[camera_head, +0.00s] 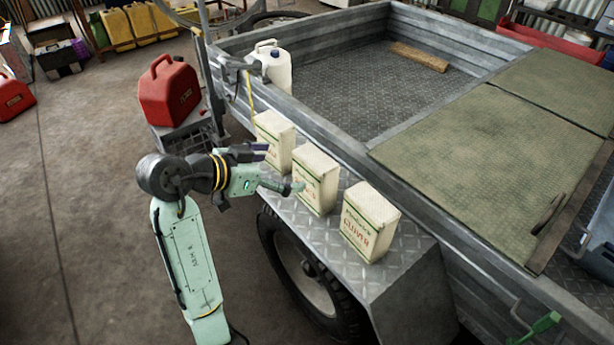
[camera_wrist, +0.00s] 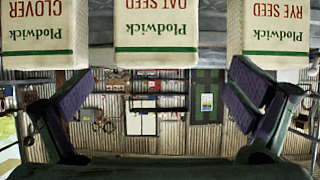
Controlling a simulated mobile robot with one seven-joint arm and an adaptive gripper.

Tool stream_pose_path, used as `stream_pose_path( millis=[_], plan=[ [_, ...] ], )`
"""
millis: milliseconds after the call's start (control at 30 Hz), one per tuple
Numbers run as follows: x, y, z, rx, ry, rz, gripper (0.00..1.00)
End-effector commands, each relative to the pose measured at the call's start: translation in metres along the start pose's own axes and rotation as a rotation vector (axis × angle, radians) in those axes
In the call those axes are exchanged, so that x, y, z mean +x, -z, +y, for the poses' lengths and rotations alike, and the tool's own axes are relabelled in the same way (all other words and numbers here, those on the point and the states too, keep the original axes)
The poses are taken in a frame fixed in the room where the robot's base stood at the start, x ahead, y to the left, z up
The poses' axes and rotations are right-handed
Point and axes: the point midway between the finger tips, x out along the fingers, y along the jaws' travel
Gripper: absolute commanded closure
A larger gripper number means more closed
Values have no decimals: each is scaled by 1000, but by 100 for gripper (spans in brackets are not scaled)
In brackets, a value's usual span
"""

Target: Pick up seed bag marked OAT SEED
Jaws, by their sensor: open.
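The OAT SEED bag (camera_head: 316,178) is a cream paper bag with a green band. It stands upright in the middle of three bags on the trailer's fender. In the wrist view, which is upside down, its lettering reads OAT SEED (camera_wrist: 155,28) at top centre. My gripper (camera_head: 281,167) is open and empty, pointing at this bag from the left. One finger partly overlaps the bag in the head view; I cannot tell whether they touch. In the wrist view my gripper's fingers (camera_wrist: 163,80) are spread wide, with the bag ahead, between their directions.
The RYE SEED bag (camera_head: 273,140) stands on the far side and the CLOVER bag (camera_head: 369,222) on the near side, both close to the middle bag. The trailer wall (camera_head: 345,155) rises behind them. A white jug (camera_head: 277,68) and red fuel can (camera_head: 168,92) are farther back.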

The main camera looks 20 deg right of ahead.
Motion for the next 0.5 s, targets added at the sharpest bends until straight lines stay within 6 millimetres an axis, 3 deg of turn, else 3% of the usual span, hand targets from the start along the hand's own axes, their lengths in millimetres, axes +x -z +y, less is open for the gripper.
stream_pose_path(
  millis=[233, 500],
  plan=[
    [40, -2, 7, 3, -29, -11, 0],
    [62, -2, 6, 3, -24, -9, 0]
  ],
)
